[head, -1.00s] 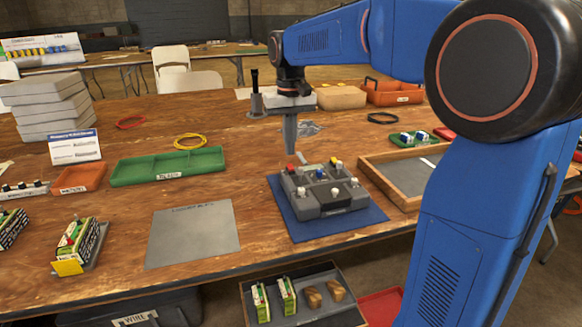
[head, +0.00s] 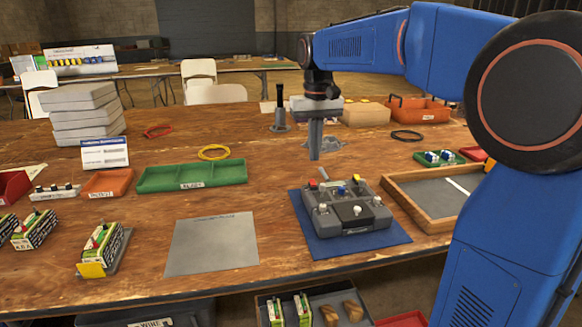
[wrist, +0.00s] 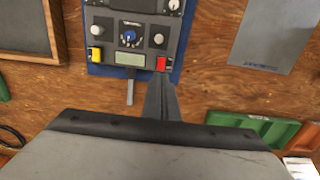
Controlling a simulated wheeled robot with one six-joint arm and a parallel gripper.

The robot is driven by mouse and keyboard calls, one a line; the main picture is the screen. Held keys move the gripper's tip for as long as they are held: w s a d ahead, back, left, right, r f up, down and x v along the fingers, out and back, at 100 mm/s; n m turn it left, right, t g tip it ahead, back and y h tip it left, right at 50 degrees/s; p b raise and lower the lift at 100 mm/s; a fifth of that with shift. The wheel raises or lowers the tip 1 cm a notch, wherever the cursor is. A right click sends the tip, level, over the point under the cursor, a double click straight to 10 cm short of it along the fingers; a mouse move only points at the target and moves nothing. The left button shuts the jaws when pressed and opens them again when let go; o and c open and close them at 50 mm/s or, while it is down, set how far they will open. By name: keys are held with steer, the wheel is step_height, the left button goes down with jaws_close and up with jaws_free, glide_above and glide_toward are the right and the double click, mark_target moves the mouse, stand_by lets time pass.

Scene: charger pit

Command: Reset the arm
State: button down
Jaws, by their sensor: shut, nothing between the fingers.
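My gripper (head: 315,155) hangs pointing down above the table behind the grey control box. Its fingers are together with nothing between them. In the wrist view the shut fingers (wrist: 161,98) reach toward the near edge of the box. The grey control box (head: 342,207) has red, yellow, blue and white knobs and sits on a blue mat (head: 310,242). In the wrist view the box (wrist: 130,22) shows its small display and knobs. The fingertips look apart from the box.
A green tray (head: 192,176) and a grey mat (head: 212,244) lie left of the box. A wooden-framed tray (head: 425,222) stands to its right. A black post on a base (head: 280,112) and an orange bin (head: 420,110) are behind.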

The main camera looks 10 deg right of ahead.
steer(key=s+d+f, duration=0.1)
steer(key=s, duration=0.4)
steer(key=s+d+f+t, duration=0.1)
steer(key=s+d, duration=0.1)
steer(key=s, duration=0.4)
steer(key=s+d+f+t, duration=0.1)
steer(key=s, duration=0.4)
steer(key=shift+s+d+f, duration=0.25)
steer(key=shift+s+f, duration=0.1)
steer(key=shift+s, duration=0.05)
steer(key=s+d+f+t, duration=0.2)
steer(key=s+f, duration=0.9)
steer(key=s, duration=0.3)
steer(key=shift+s+d+f+t, duration=0.2)
steer(key=shift+s+t, duration=0.2)
steer(key=shift+r, duration=0.1)
steer(key=w+a+r+g, duration=0.1)
steer(key=w+a+r, duration=0.2)
steer(key=w+r, duration=0.8)
steer(key=w+a+r+g, duration=0.2)
steer(key=w+a+r, duration=0.2)
steer(key=w+r, duration=0.7)
steer(key=w, duration=0.8)
steer(key=shift+r, duration=0.1)
